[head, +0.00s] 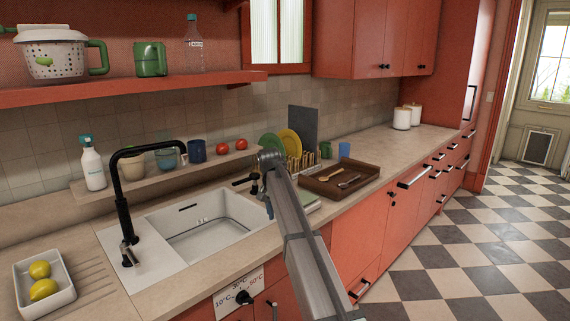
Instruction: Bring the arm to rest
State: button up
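My arm reaches up from the bottom middle of the head view, over the counter's front edge, to a rounded joint right of the sink. Beyond that joint, small dark parts of my gripper (246,182) show above the counter near the sink's right rim. The fingers are too small and partly covered by my arm to tell whether they are open or shut. I see nothing clearly held. Two white canisters (402,119) with wooden lids stand at the far end of the counter, apart from my arm.
The white sink (210,226) with a black tap (121,195) lies left of my arm. A brown tray (341,181) with wooden utensils and a dish rack (300,162) with plates stand to its right. A low ledge holds a spray bottle (92,165) and cups. The checkered floor is clear.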

jog(key=s+d+f+m, duration=0.1)
jog(key=d+f+m, duration=0.1)
jog(key=d+f, duration=0.9)
jog(key=s+d+f+n+g, duration=0.1)
jog(key=s+d+f, duration=0.1)
jog(key=s+f, duration=0.6)
jog(key=s+d+f+g, duration=0.15)
jog(key=s+f, duration=0.25)
jog(key=f, duration=0.7)
jog(key=s+d+f+n+g, duration=0.1)
jog(key=s+d+f, duration=0.1)
jog(key=s+f, duration=0.65)
jog(key=s+d+f+n+g, duration=0.1)
jog(key=s+d+f+g, duration=0.15)
jog(key=s+f, duration=1.55)
jog(key=s+f+n+g+y, duration=0.1)
jog(key=s+f, duration=0.1)
jog(key=s, duration=2.2)
jog(key=shift+s+d+f+n, duration=0.25)
jog(key=shift+s+f+n, duration=0.05)
jog(key=shift+s+f, duration=0.1)
